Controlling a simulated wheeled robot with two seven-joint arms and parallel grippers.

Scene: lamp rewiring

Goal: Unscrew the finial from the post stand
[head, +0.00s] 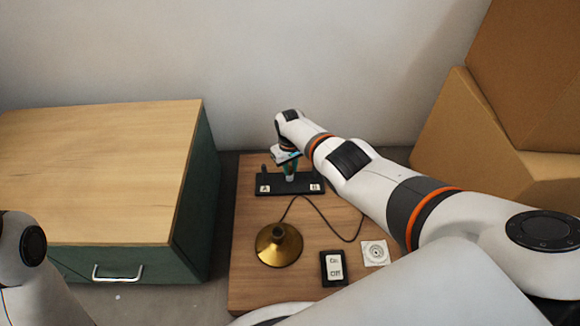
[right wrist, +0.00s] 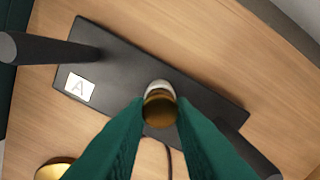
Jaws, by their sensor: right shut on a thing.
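The post stand is a black bar-shaped base (head: 283,190) on the wooden table, with white A and B labels. In the right wrist view the base (right wrist: 115,55) runs diagonally, with a dark post (right wrist: 45,47) near the A label. My right gripper (head: 290,174) is over the middle of the stand. Its green fingers are shut on a small round brass-coloured piece with a pale end, which looks like the finial (right wrist: 160,108). I cannot tell whether the finial touches the stand. The gripper hides the finial in the head view. My left gripper is out of view.
A brass lamp base (head: 278,245) with a dark cord stands in front of the stand. An On/Off switch (head: 333,267) and a white square plate (head: 375,253) lie to its right. A green cabinet (head: 100,170) stands left; cardboard boxes (head: 500,130) are at right.

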